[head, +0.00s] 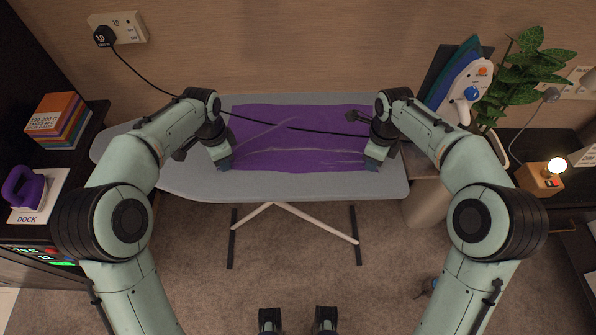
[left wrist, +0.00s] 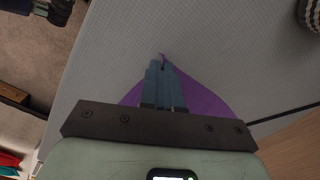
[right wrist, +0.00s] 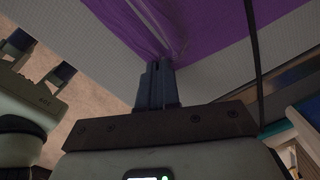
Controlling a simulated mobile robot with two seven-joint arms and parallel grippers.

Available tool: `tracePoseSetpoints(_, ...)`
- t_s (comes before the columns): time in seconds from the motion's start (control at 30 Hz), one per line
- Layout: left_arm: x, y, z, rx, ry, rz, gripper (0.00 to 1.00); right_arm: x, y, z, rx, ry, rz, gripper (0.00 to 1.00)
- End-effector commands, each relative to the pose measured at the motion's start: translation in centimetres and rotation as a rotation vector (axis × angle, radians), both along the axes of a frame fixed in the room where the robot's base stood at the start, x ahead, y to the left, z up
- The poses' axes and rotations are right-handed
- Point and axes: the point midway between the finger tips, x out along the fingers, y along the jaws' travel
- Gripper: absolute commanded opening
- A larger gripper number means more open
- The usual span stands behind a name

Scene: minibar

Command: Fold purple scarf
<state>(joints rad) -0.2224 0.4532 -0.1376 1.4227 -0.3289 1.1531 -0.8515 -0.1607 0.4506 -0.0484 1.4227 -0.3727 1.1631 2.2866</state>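The purple scarf (head: 275,113) lies spread over the grey ironing board (head: 180,180), with creases running across its middle and near edge. My left gripper (head: 224,165) is at its near left corner. In the left wrist view its fingers (left wrist: 162,68) are shut, with a small tip of the scarf (left wrist: 205,100) poking out between them. My right gripper (head: 373,163) is at the near right corner. In the right wrist view its fingers (right wrist: 156,68) are shut on the scarf (right wrist: 215,25), which bunches into folds at the fingertips.
A black cord (head: 140,72) runs from the wall socket (head: 128,27) across the scarf. A white iron (head: 468,92) and a plant (head: 525,65) stand at the right. The board's left end is bare.

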Motion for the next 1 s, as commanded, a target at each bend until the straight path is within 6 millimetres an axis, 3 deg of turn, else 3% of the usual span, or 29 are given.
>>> tracePoseSetpoints(0.47, 0.1, 0.2, 0.4, 0.003, 0.002, 0.002, 0.00, 0.1, -0.2, 0.4, -0.004, 0.001, -0.002, 0.00)
tracePoseSetpoints(1.0, 1.8, 0.2, 6.4, 0.004, -0.032, 0.002, 0.00, 1.8, -0.2, 6.4, -0.004, -0.032, -0.002, 0.00)
